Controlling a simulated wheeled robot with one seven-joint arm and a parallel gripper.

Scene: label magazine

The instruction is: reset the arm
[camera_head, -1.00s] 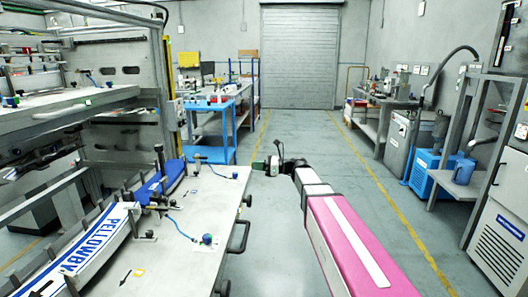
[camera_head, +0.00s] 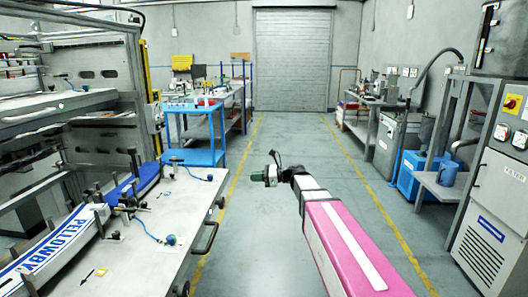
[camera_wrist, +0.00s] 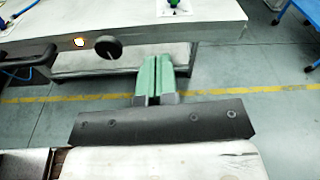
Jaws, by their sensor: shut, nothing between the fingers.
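My gripper (camera_head: 260,177) is at the end of my arm, held out over the open floor just right of the metal bench (camera_head: 150,240) in the head view. In the wrist view its green fingers (camera_wrist: 153,80) are together with nothing between them. They point toward the side of the bench, which also shows in the wrist view (camera_wrist: 215,22). My gripper appears clear of the bench edge. The pink and white arm link behind it is mine.
The bench carries a white and blue PELLOWBY label magazine (camera_head: 50,240) and has handles on its side. A blue cart (camera_head: 195,157) stands beyond it. A grey cabinet (camera_head: 490,210) and a blue machine (camera_head: 410,175) stand right. The middle aisle floor is clear.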

